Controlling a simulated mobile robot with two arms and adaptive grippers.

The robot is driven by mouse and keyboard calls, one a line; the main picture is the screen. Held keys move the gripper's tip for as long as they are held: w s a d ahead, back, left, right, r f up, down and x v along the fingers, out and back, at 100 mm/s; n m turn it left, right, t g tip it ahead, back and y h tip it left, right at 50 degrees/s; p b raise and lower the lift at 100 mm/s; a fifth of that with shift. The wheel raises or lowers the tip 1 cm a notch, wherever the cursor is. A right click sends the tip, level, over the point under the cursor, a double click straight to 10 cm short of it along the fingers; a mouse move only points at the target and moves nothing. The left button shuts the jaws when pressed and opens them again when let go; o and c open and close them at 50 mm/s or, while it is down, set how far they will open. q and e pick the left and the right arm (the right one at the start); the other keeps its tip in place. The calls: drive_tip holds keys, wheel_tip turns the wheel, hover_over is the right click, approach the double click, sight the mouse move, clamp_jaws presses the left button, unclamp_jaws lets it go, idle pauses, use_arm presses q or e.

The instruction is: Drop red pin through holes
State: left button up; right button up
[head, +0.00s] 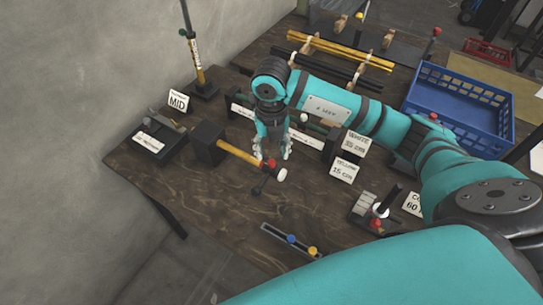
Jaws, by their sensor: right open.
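My right gripper (272,154) points down over the middle of the table, its two teal fingers apart. A small red tip (271,163) shows just below and between the fingers; I cannot tell whether it is the red pin or whether it touches them. A white knob (280,175) and a black knob (257,190) show close by. A yellow rod (238,152) runs from a black block (208,143) toward the gripper. A black post (389,197) with a red and white part at its foot stands on a small base at right. No holes can be made out clearly. My left gripper is out of view.
A blue crate (458,92) stands at the back right. Yellow and black rods lie on wooden rests (388,38) at the back. A MID sign (178,101), a tall rod stand (204,88) and a rail with blue and yellow knobs (291,240) surround bare wooden table (215,200).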

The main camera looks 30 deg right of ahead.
sight(271, 162)
wheel_tip(271, 162, up, 8)
drive_tip(key=shift+f, duration=0.15)
idle(0.6)
